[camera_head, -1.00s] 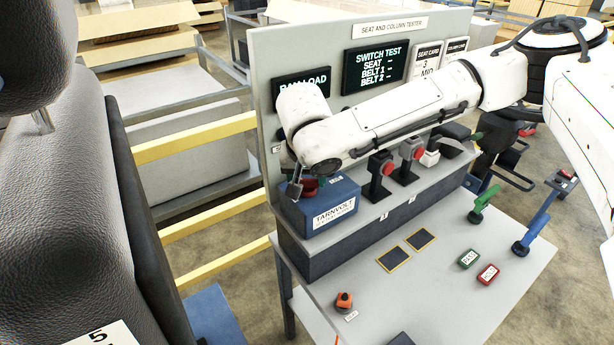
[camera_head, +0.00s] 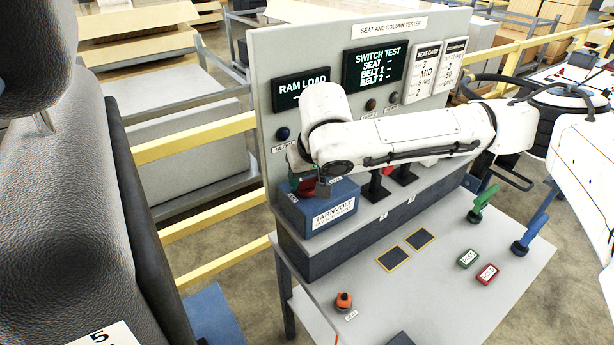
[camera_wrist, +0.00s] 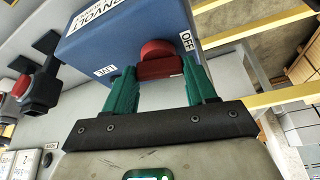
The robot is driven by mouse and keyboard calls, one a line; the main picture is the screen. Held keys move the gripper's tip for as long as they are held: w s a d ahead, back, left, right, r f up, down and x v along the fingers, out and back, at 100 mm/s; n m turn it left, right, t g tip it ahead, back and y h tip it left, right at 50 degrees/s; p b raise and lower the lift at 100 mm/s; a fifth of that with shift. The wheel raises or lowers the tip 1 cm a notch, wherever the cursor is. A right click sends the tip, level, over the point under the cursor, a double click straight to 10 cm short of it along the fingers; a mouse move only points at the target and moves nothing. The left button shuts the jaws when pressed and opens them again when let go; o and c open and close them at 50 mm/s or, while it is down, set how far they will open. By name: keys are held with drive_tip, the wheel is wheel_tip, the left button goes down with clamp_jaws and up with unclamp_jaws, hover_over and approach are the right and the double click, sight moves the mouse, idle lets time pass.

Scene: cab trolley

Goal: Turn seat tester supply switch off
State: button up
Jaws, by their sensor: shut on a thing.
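The seat tester supply is a blue box marked TARNVOLT (camera_head: 333,208) on the left end of the tester's ledge. Its red switch (camera_wrist: 158,55) has a round part and a flat bar. In the wrist view, an OFF label (camera_wrist: 186,41) lies to the right of the switch and a LIVE label (camera_wrist: 105,72) to the left. My gripper (camera_wrist: 160,74) has its green fingers shut on the bar, one at each side. In the head view, my gripper (camera_head: 304,186) is at the box top, and my wrist partly hides the switch. I cannot tell which label the switch points to.
The tester panel (camera_head: 262,110) stands right behind the box. Red push buttons on black stands (camera_head: 376,187) are along the ledge, partly behind my arm. The lower bench (camera_head: 440,265) carries small green and red blocks and an orange button (camera_head: 344,300). A seat (camera_head: 70,190) fills the left.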

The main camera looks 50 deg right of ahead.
drive_tip(key=shift+d+r+n+t+y, duration=0.1)
drive_tip(key=shift+n+t+y, duration=0.3)
drive_tip(key=shift+n, duration=1)
drive_tip(key=o, duration=1)
drive_tip(key=shift+o, duration=0.2)
drive_tip(key=v, duration=1)
drive_tip(key=shift+r+b, duration=0.4)
